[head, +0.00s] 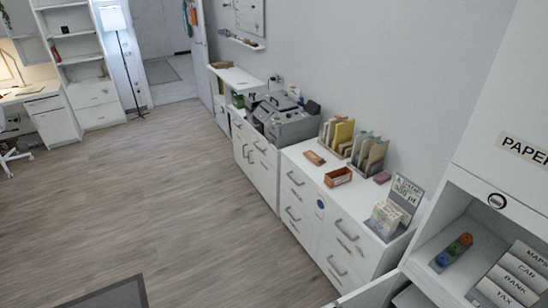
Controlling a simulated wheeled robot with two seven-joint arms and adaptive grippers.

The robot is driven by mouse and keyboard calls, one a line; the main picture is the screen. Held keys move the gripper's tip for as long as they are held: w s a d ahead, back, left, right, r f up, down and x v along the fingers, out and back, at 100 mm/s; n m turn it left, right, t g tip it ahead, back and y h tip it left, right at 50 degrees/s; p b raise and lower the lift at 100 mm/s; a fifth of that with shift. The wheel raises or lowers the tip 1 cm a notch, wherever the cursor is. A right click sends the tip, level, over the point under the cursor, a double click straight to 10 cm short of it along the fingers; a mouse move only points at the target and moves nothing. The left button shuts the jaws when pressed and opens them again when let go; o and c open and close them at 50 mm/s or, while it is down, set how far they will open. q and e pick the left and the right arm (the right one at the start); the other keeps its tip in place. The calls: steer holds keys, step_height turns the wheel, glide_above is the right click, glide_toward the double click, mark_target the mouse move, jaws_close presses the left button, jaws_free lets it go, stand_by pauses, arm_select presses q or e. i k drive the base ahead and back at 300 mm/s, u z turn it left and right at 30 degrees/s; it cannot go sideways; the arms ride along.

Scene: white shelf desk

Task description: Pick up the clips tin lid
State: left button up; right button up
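I cannot make out a clips tin lid for certain in the head view. A small open reddish-brown box (338,177) stands on the white cabinet top. A flat brown-orange piece (314,157) lies behind it to the left, and a small dark-red block (382,177) lies to its right. They are too small to tell whether one is a tin or its lid. Neither of my grippers is in view.
The white drawer cabinet (318,222) runs along the wall, with file holders (369,154) and a card stand (394,208) on top. At right, an open shelf holds a dark strip with coloured rounds (451,252) and labelled binders (515,275). Wooden floor (165,195) is clear.

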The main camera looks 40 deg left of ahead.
mark_target(311, 155)
steer(key=u, duration=1.1)
